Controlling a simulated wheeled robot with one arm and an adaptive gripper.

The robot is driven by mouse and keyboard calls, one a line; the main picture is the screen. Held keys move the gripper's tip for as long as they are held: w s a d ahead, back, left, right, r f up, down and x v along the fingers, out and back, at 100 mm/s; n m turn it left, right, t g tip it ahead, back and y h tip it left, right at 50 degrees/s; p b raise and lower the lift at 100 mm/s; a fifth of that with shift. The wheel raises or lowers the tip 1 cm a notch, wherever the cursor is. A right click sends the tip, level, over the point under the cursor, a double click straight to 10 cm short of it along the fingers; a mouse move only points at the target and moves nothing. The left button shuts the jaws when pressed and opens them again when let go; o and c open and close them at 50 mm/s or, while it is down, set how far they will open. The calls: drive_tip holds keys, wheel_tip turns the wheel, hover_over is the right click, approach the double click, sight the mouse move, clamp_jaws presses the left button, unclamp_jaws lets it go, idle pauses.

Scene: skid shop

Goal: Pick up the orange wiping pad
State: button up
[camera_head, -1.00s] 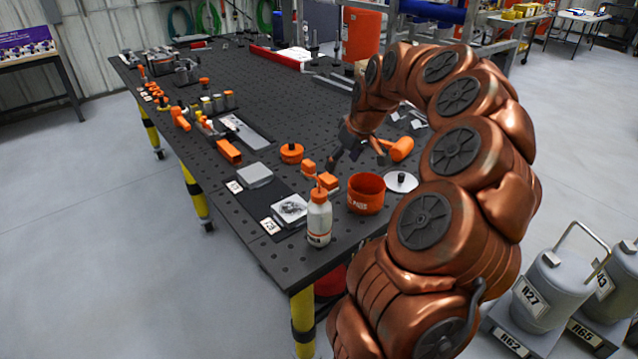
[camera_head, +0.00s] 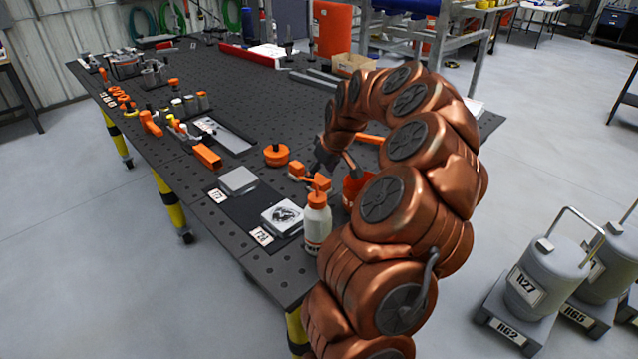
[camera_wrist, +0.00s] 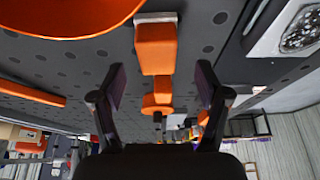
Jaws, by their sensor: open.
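The orange wiping pad (camera_wrist: 155,52) shows in the wrist view as an orange block with a white layer along one edge. It lies on the dark table, ahead of and between the spread fingers of my gripper (camera_wrist: 158,92), with space on both sides. In the head view, my gripper (camera_head: 332,166) is low over the table, partly hidden by its own arm. Small orange pieces (camera_head: 319,182) show beside it behind the bottle; I cannot tell there which is the pad. My gripper is open and holds nothing.
A white bottle (camera_head: 317,224) with an orange cap stands at the near edge. An orange bowl (camera_head: 352,190) is right of my gripper, partly hidden by my arm. A square plate (camera_head: 282,217) and a round orange puck (camera_head: 277,155) lie to the left.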

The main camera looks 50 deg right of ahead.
sight(319, 178)
drive_tip(key=shift+d+p+x, duration=0.2)
drive_tip(key=shift+p+x, duration=0.35)
drive_tip(key=shift+x, duration=1.25)
drive_tip(key=shift+s, duration=0.1)
drive_tip(key=shift+c, duration=0.3)
drive_tip(key=c, duration=1.2)
